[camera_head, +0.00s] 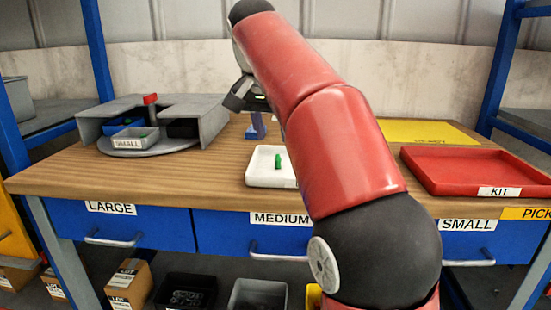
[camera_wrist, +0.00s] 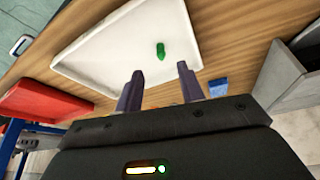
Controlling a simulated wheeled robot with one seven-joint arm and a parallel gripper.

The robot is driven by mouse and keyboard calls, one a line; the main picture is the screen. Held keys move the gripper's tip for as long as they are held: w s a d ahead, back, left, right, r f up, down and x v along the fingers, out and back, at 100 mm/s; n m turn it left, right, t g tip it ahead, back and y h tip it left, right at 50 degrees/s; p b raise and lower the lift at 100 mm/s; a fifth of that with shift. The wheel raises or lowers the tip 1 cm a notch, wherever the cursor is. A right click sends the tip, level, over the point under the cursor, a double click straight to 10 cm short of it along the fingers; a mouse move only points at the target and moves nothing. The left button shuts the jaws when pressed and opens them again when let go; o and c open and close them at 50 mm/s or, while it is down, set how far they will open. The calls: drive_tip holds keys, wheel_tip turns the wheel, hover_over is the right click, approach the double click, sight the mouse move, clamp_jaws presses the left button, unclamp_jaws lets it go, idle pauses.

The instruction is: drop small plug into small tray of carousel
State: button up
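A small green plug (camera_head: 278,161) stands in the white tray (camera_head: 258,178) near the table's front edge. In the wrist view the plug (camera_wrist: 160,50) lies beyond my fingertips, in the white tray (camera_wrist: 100,50). My gripper (camera_wrist: 159,80) is open and empty, with the plug apart from both fingers. In the head view my gripper (camera_head: 257,122) is above the table behind the white tray, partly hidden by my arm. The carousel (camera_head: 150,151) is at the left under a grey housing. Its small tray (camera_head: 127,144), labelled SMALL, faces front; something green shows inside.
A blue tray (camera_head: 120,128) and a red piece (camera_head: 150,99) are at the carousel. The grey housing (camera_head: 212,125) stands left of my gripper. A red KIT tray (camera_head: 470,172) and a yellow mat (camera_head: 425,132) are at the right. A small blue object (camera_wrist: 218,87) lies near my gripper.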

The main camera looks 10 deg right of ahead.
sight(277, 156)
drive_tip(key=shift+w+f, duration=0.3)
drive_tip(key=shift+f, duration=0.05)
drive_tip(key=b+x, duration=0.2)
drive_tip(key=x, duration=0.4)
drive_tip(key=shift+w+d+f, duration=0.15)
drive_tip(key=shift+d+f, duration=0.05)
drive_tip(key=shift+f, duration=0.15)
drive_tip(key=shift+c, duration=0.2)
clamp_jaws()
